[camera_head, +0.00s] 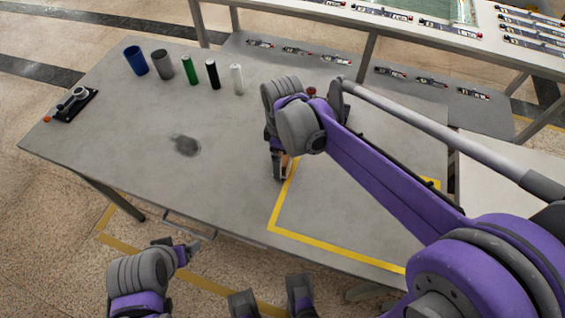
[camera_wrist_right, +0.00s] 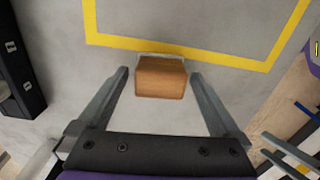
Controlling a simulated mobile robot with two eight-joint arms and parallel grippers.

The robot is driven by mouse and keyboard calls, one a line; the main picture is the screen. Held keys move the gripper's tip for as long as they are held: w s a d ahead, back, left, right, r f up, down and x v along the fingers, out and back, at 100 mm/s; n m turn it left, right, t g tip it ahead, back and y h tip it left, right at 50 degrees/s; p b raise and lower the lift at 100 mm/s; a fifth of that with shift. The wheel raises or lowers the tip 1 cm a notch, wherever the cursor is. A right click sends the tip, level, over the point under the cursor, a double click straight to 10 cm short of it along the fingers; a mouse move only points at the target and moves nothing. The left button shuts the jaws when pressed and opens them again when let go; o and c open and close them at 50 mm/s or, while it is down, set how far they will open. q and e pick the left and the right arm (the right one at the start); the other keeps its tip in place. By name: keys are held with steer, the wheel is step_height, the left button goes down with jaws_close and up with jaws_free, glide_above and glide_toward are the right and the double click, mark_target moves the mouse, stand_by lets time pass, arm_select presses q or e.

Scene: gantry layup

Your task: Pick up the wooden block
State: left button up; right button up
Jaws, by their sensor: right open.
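The wooden block (camera_wrist_right: 161,80) is a light brown box on the grey table, just outside the yellow taped line. In the right wrist view it sits between the two spread fingers of my right gripper (camera_wrist_right: 160,75), with a gap on each side. In the head view only a small part of the block (camera_head: 285,160) shows, mostly hidden by my right gripper (camera_head: 281,172) and wrist. My left gripper (camera_head: 195,248) is off the table's front edge, at the lower left, away from the block. Its jaw opening is too small to make out.
A blue cup (camera_head: 136,60), a grey cup (camera_head: 162,64) and green (camera_head: 190,70), black (camera_head: 213,74) and white (camera_head: 237,79) cylinders stand along the back left. A black device (camera_head: 75,104) lies at the left end. The table's front left is clear.

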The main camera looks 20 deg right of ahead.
steer(key=shift+f, duration=0.6)
steer(key=c, duration=1.4)
step_height(320, 180, up, 10)
steer(key=shift+r+p, duration=0.1)
steer(key=shift+p, duration=0.6)
steer(key=o, duration=0.9)
steer(key=c, duration=0.7)
steer(key=shift+o, duration=0.2)
steer(key=shift+a, duration=0.1)
